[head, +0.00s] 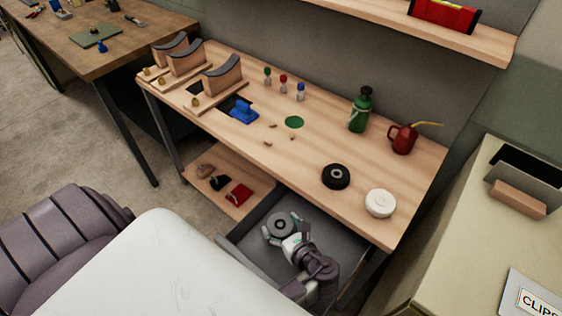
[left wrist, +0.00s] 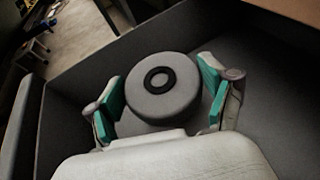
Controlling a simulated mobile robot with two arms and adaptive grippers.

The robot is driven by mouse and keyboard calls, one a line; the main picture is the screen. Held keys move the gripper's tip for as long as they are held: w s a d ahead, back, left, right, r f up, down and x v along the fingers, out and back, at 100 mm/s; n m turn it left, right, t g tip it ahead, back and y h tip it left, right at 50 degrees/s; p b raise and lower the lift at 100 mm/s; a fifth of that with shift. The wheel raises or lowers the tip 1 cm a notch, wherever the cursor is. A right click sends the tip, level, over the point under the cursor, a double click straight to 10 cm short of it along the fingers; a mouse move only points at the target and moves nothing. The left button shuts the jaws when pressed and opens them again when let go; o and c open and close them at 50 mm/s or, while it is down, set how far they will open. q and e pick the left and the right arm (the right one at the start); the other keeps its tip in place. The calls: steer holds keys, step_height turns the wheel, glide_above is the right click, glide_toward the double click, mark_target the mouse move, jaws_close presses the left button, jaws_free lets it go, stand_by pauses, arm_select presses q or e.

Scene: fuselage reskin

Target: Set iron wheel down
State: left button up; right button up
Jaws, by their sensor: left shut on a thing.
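The iron wheel, a grey disc with a dark ring at its hub, shows in the head view (head: 280,222) inside the open drawer (head: 346,238) under the workbench. It also shows in the left wrist view (left wrist: 165,107), lying face up between two green finger pads. My left gripper (head: 282,231) is shut on the wheel from both sides; it also shows in the left wrist view (left wrist: 160,88). I cannot tell whether the wheel touches the drawer floor. My right gripper is not in view.
On the bench above stand a black wheel (head: 336,176), a white wheel (head: 379,203), a green bottle (head: 361,112) and a red oil can (head: 404,140). The drawer walls surround my gripper. The drawer floor around the wheel looks clear.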

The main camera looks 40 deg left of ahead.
mark_target(281, 231)
arm_select(q)
steer(key=shift+f, duration=1.05)
steer(key=shift+f+b, duration=0.35)
steer(key=shift+f, duration=0.25)
steer(key=o, duration=1.6)
steer(key=shift+o, duration=0.2)
